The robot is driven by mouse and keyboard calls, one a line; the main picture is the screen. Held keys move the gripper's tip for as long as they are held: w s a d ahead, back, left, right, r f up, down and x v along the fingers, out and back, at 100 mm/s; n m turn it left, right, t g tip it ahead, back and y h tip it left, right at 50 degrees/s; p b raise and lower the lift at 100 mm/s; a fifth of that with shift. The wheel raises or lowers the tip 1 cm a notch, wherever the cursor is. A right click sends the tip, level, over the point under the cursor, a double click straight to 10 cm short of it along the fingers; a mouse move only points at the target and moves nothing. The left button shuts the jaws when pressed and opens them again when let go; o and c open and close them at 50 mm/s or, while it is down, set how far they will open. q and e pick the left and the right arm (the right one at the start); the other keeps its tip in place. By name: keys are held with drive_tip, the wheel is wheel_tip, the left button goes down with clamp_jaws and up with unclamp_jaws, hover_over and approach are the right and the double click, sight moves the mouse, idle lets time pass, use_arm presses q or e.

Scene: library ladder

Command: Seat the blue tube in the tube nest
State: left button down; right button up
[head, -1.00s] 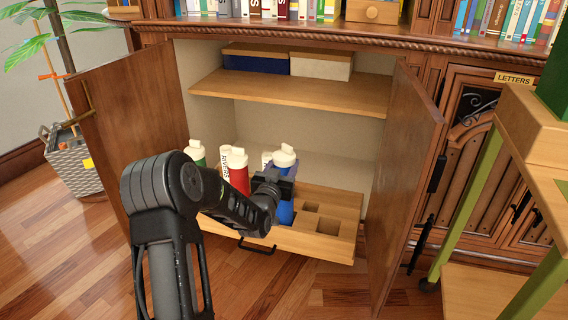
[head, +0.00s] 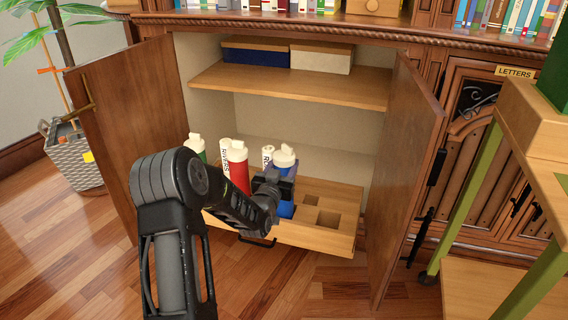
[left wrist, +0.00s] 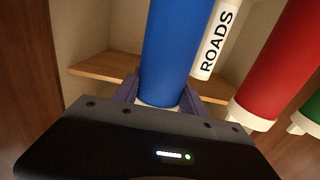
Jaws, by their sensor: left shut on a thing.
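The blue tube (head: 286,209), with a white cap, stands about upright in the open cabinet. My left gripper (head: 280,183) is shut on it just below the cap; in the left wrist view the blue tube (left wrist: 172,50) is between the fingers (left wrist: 160,98). The tube nest (head: 290,234) is a pale wooden pull-out board with square holes, several empty to the right of the blue tube. The blue tube's lower end meets the board's top in the picture; I cannot tell how far it sits in a hole. My right gripper is not in view.
A red tube (head: 238,167), a green tube (head: 198,154) and white rolls, one marked ROADS (left wrist: 213,42), stand left of the blue tube. Open doors flank the nest at left (head: 125,130) and right (head: 402,170). A shelf (head: 290,88) runs above.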

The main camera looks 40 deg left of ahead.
use_arm(q)
drive_tip(key=shift+f, duration=0.45)
drive_tip(key=c, duration=0.9)
unclamp_jaws()
drive_tip(key=shift+c, duration=0.2)
drive_tip(key=o, duration=0.4)
drive_tip(key=shift+c, duration=0.2)
drive_tip(key=shift+f, duration=0.15)
drive_tip(key=p+v, duration=0.2)
drive_tip(key=v, duration=0.5)
drive_tip(key=shift+s+d+p, duration=0.15)
drive_tip(key=shift+s+p, duration=0.15)
drive_tip(key=shift+s, duration=0.1)
